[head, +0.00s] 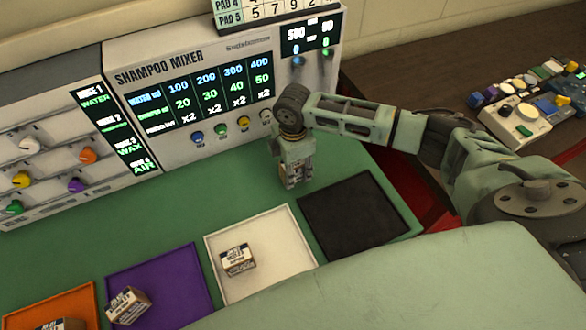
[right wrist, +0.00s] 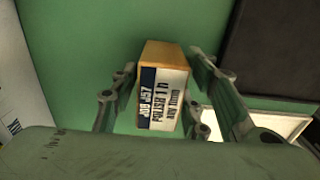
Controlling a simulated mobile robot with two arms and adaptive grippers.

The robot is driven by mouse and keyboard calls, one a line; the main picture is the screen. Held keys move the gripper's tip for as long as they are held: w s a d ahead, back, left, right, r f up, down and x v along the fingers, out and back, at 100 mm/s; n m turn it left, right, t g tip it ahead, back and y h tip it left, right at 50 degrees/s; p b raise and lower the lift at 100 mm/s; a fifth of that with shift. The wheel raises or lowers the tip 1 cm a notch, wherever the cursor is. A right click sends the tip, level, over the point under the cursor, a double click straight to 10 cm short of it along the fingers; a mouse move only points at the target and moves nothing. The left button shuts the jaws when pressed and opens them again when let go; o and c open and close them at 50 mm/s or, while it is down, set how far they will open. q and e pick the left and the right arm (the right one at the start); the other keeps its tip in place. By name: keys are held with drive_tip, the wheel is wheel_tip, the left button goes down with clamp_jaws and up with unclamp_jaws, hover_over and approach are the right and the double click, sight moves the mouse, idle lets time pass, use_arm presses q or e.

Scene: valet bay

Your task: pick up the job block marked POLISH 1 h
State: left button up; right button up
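The job block marked POLISH 1 h (right wrist: 165,102) shows in the right wrist view, with a white and dark-blue label and a tan top edge. It lies between the two fingers of my right gripper (right wrist: 162,100). A strip of green shows between the left finger and the block; the right finger is very close to it. The fingers look open around it. In the head view my right gripper (head: 294,183) points down at the green bench top, left of the black pad, its fingers partly covering the block. My left gripper is not in view.
A black pad (head: 355,215) is empty. A white pad (head: 283,225), a purple pad (head: 185,265) and an orange pad (head: 80,300) each hold a similar block. The shampoo mixer panel (head: 165,65) stands close behind my right gripper. A cluttered brown table (head: 430,70) is at right.

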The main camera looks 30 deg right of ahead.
drive_tip(key=c, duration=0.9)
drive_tip(key=shift+r, duration=0.1)
